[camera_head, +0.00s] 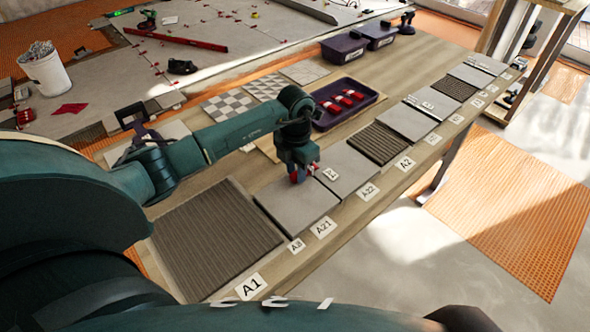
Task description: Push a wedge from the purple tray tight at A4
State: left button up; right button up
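The purple tray (372,98) lies on the wooden workbench, with several red wedges (341,101) in it. My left gripper (302,178) points down over the joint between two grey tiles, the nearer tile (296,208) and the farther tile (349,170). Red shows at its fingertips, and it appears shut on a red wedge (296,177). The fingers partly hide this wedge, so I cannot tell if it touches the tiles. White labels such as A1 (251,286) and A21 (323,227) lie along the bench edge. I cannot make out an A4 label. My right gripper is out of view.
A ribbed dark tile (215,240) lies at the near end, and another ribbed tile (379,143) farther along the row. Two purple bins (343,49) stand at the back of the bench. Patterned sample tiles (228,104) lie behind my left arm. A white bucket (46,73) stands far left.

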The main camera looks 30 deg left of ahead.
pick_arm(q)
jog(key=o, duration=0.3)
jog(key=shift+s+f, duration=0.15)
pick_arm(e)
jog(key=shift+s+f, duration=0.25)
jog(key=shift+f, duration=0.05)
pick_arm(q)
jog(key=shift+o, duration=0.2)
jog(key=shift+r, duration=0.4)
notch_tip(320, 180, up, 12)
jog(key=shift+r, duration=0.25)
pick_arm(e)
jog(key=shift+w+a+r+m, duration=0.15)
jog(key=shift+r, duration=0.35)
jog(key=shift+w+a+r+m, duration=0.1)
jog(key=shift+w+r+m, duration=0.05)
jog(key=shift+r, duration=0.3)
